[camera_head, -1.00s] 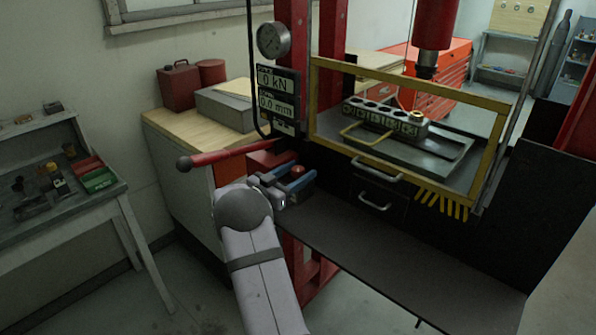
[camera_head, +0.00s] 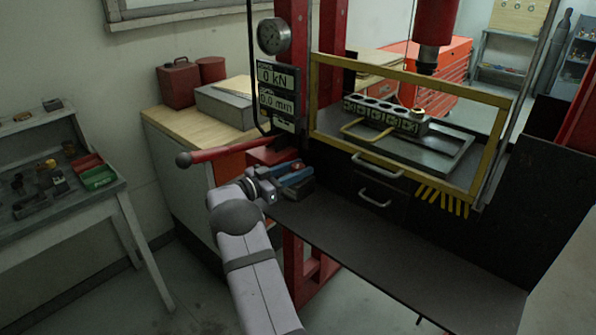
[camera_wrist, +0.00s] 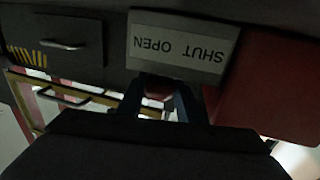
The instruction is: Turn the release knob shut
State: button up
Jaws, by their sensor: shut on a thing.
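The release knob (camera_wrist: 158,92) is small, round and reddish. In the wrist view it sits between the two blue fingers of my gripper (camera_wrist: 157,103), just by the label plate (camera_wrist: 182,46), which reads SHUT and OPEN upside down. My gripper is shut on the knob. In the head view my gripper (camera_head: 298,176) is at the press's left front, beside the red block (camera_head: 272,152), and the fingers largely hide the knob. The knob's exact angle cannot be told.
A red lever (camera_head: 230,154) with a dark ball end sticks out left, just above my wrist. A yellow guard frame (camera_head: 408,72) and drawer handles (camera_head: 376,165) are to the right. The dark ledge (camera_head: 400,250) in front is bare. The gauge readout (camera_head: 277,88) shows 0 kN.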

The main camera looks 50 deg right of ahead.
jog(key=shift+r+m+g+y+b, duration=0.15)
jog(key=shift+m+g+y+b, duration=0.35)
jog(key=shift+m+g+b, duration=0.8)
jog(key=shift+g+p, duration=0.3)
jog(key=shift+p, duration=0.15)
jog(key=o, duration=1)
jog(key=shift+o, duration=0.2)
jog(key=shift+s+a+r, duration=0.1)
jog(key=shift+w+a, duration=0.35)
jog(key=shift+a, duration=0.1)
jog(key=shift+v, duration=3.5)
jog(key=shift+s, duration=0.1)
